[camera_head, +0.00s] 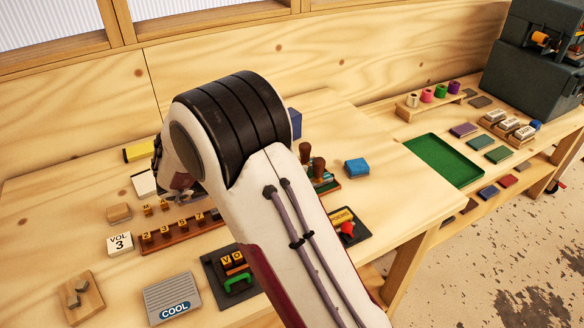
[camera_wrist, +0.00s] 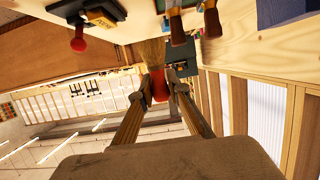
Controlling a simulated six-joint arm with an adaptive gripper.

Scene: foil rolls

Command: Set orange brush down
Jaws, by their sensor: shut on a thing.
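In the wrist view my gripper (camera_wrist: 162,78) is shut on the orange brush (camera_wrist: 160,86), whose orange-red handle shows between the fingers. Its tan bristles (camera_wrist: 152,52) stick out past the fingertips toward the wooden bench (camera_wrist: 240,45). I cannot tell whether the bristles touch anything. In the head view my arm hides the gripper and the held brush.
Brown-handled tools (camera_head: 318,165) stand in a green-based holder right of my arm; a blue block (camera_head: 357,168) lies beside them. A dark board with a red knob (camera_head: 347,228) is nearer. A green tray (camera_head: 445,160) lies empty farther right.

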